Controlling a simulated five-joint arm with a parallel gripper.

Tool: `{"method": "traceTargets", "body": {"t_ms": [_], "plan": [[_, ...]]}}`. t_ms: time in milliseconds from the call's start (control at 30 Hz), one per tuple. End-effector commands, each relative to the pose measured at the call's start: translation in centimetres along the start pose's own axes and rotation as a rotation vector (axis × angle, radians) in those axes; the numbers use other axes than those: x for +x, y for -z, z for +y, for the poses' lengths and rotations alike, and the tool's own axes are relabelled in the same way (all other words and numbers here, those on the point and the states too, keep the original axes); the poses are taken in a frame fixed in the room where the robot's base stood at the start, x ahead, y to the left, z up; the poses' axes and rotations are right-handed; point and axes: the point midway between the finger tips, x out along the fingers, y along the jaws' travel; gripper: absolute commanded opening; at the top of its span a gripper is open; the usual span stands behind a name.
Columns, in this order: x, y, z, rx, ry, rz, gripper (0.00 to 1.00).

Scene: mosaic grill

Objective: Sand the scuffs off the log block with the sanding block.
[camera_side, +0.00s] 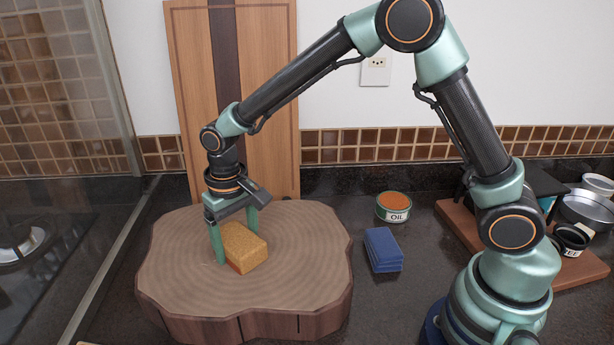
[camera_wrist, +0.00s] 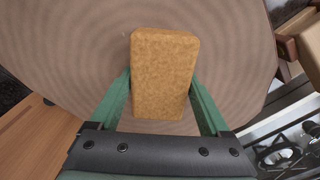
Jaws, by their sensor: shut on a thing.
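The log block (camera_side: 310,262) is a broad wooden slab with a wavy outline and ringed top, lying on the dark counter. Its top also fills much of the wrist view (camera_wrist: 235,40). The sanding block (camera_side: 243,243) is tan with an orange-red lower part, and sits at or just above the log's top. My gripper (camera_side: 235,240) points down and is shut on the sanding block. In the wrist view, the green fingers (camera_wrist: 162,92) grip the sanding block (camera_wrist: 164,75) on both sides. A small pale mark (camera_side: 206,263) shows left of the block. The surface under it is hidden.
A tin marked OIL (camera_side: 394,208) and a folded blue cloth or pad (camera_side: 383,250) lie right of the log. A tall wooden board (camera_side: 265,100) leans on the wall behind. A brown board (camera_side: 580,272) with cups and pans is far right. A stove (camera_side: 25,250) is at left.

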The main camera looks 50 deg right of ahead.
Motion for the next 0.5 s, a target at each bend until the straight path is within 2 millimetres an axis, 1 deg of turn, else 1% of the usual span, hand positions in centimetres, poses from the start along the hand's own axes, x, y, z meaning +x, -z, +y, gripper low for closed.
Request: {"method": "traceTargets", "body": {"t_ms": [33,500], "plan": [[0.0,-0.4,0.5,0.002,-0.001,-0.003,0.16],[0.0,-3.2,3.6,0.002,-0.001,-0.004,0.16]]}}
